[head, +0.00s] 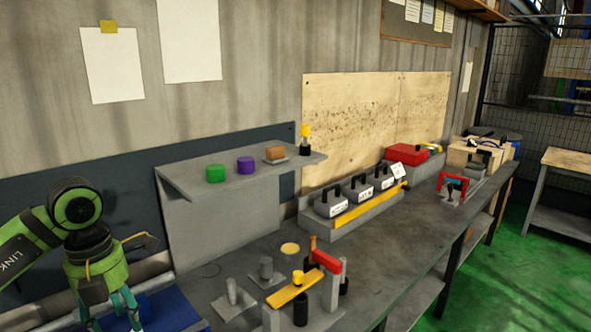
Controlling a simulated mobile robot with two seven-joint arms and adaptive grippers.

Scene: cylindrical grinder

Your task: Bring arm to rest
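My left arm comes in from the left edge, green and dark grey. Its gripper (112,318) hangs downward at the bottom left, over a blue surface (165,314). Its teal fingers stand apart, with nothing seen between them; the fingertips are close to the picture's lower edge. My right arm and gripper are not in view.
Right of the gripper, a grey bench (385,230) carries a fixture with a yellow bar (295,288) and red block (326,261). A raised shelf (215,192) holds green (215,173) and purple (245,166) pieces. Black-handled blocks (335,202) stand farther back.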

